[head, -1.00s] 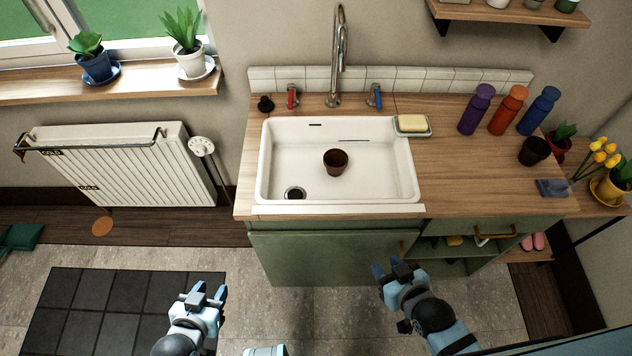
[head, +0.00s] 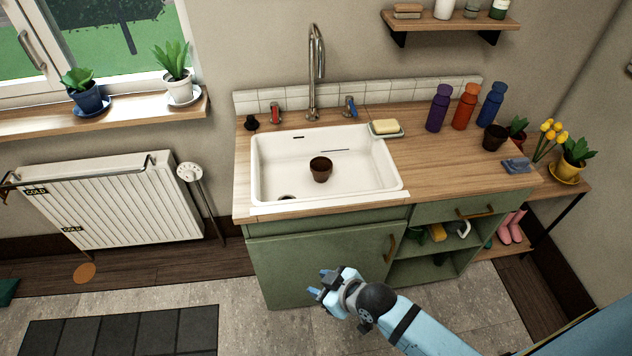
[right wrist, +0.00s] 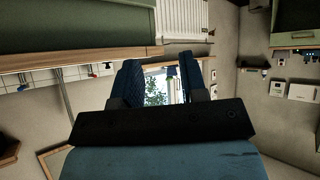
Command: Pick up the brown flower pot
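A brown flower pot (head: 320,169) stands upright in the white sink (head: 262,180), in the head view. A second dark pot (head: 495,137) stands on the counter at the right. My right gripper (head: 322,282) is in front of the green cabinet, below the counter edge and well short of the sink. In the right wrist view its two blue fingers (right wrist: 160,84) are apart with nothing between them. Neither pot can be made out in that view. My left gripper is not in view.
A tall faucet (head: 316,75) rises behind the sink. A soap dish (head: 386,130) sits at the sink's right corner. Purple, orange and blue bottles (head: 464,108) stand at the back right of the wooden counter (head: 430,165). The counter's middle is clear.

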